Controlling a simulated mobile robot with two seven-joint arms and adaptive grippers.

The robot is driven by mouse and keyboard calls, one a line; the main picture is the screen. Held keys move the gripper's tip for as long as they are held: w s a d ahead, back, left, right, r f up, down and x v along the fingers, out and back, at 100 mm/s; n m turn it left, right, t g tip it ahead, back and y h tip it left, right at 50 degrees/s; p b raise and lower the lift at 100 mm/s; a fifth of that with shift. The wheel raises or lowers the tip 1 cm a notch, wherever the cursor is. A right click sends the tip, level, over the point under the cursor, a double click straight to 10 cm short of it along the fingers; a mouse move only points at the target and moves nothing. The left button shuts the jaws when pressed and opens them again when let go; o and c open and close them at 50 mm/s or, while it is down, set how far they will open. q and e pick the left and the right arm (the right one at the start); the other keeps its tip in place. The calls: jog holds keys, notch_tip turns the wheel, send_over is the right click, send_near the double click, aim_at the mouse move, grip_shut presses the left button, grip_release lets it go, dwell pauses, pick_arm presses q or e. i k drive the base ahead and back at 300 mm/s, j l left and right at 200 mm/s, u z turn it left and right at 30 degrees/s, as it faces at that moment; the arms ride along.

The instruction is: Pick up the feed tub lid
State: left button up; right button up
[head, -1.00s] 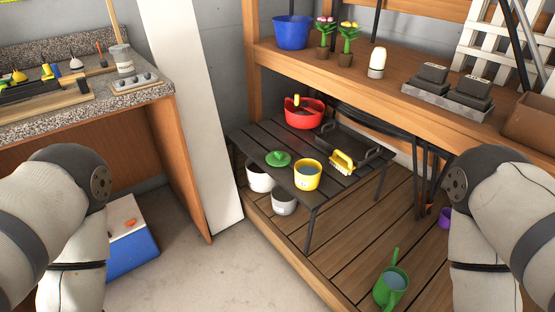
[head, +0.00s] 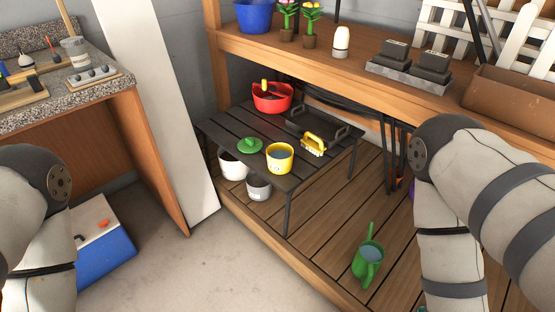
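A round green lid (head: 250,145) with a raised knob lies on the low dark slatted table (head: 225,127); it looks like the feed tub lid. A yellow tub (head: 280,158), open at the top, stands just right of it on the same table. A red tub (head: 272,98) stands behind, near the table's back edge. Only my upper arm links show at the left and right edges of the head view. Both grippers are out of view.
A yellow brush (head: 313,144) and a black tray (head: 304,121) share the table. Buckets sit beneath it. A wooden shelf (head: 360,68) overhangs behind. A green watering can (head: 368,262) stands on the decking. A blue cooler (head: 104,262) is at left. Concrete floor in front is clear.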

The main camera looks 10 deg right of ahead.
aim_at(249, 145)
jog(key=i+z, duration=0.15)
jog(key=i, duration=0.35)
jog(key=i+j+z, duration=0.15)
jog(key=i, duration=0.35)
jog(key=i+z, duration=0.15)
jog(key=i, duration=0.35)
